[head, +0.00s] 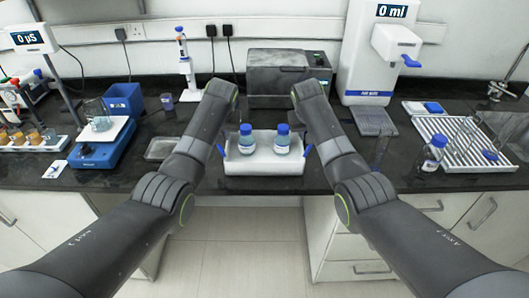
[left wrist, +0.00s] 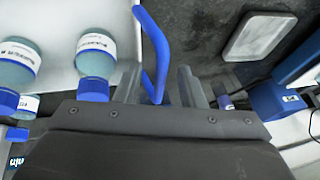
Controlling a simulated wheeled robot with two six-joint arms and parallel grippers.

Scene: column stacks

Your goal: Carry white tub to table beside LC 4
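The white tub (head: 264,165) stands on the dark bench at its front middle, with two blue-capped bottles (head: 246,140) (head: 282,140) in it. Its blue handles rise at the left (head: 221,151) and right (head: 307,150) ends. In the left wrist view, the left handle (left wrist: 154,50) passes between the spread fingers of my left gripper (left wrist: 158,88), with gaps seeming to show beside it. The tub (left wrist: 60,20) and bottles are left of it there. In the head view my forearms reach to both sides of the tub and both grippers are hidden. No LC 4 label is readable.
A blue-based balance (head: 100,147) and a shallow grey tray (head: 160,149) lie left. A grey box instrument (head: 289,78) is behind. A tall white dispenser (head: 377,55), a capped bottle (head: 433,155) and a white slatted rack (head: 465,145) are right. The bench's front edge is close to the tub.

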